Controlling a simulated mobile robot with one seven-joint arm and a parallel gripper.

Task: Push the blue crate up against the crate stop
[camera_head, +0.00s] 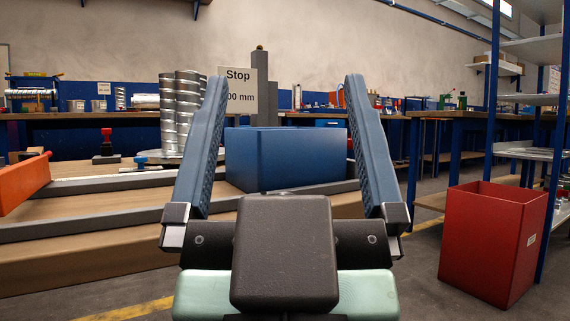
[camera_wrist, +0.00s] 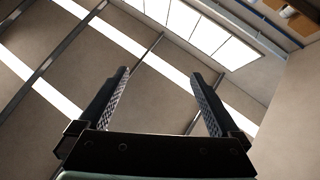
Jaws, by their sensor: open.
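The blue crate (camera_head: 288,158) stands on the wooden bench top in the head view, beyond my gripper and between its fingers in the picture. A sign reading "Stop" (camera_head: 238,90) and a grey post (camera_head: 260,85) rise behind the crate. Whether the crate touches the stop is hidden by the crate itself. My gripper (camera_head: 284,90) is open and empty, with its two fingers spread wide and pointing up in the picture. In the wrist view my gripper (camera_wrist: 162,80) shows the same open fingers against the ceiling and wall; no crate is in that view.
Grey rails (camera_head: 90,228) run along the wooden bench (camera_head: 100,265). An orange block (camera_head: 22,183) lies at the left. Silver spiral ducts (camera_head: 182,110) stand behind. A red bin (camera_head: 490,243) is on the floor at the right, beside shelving (camera_head: 530,150). Open floor lies between bench and bin.

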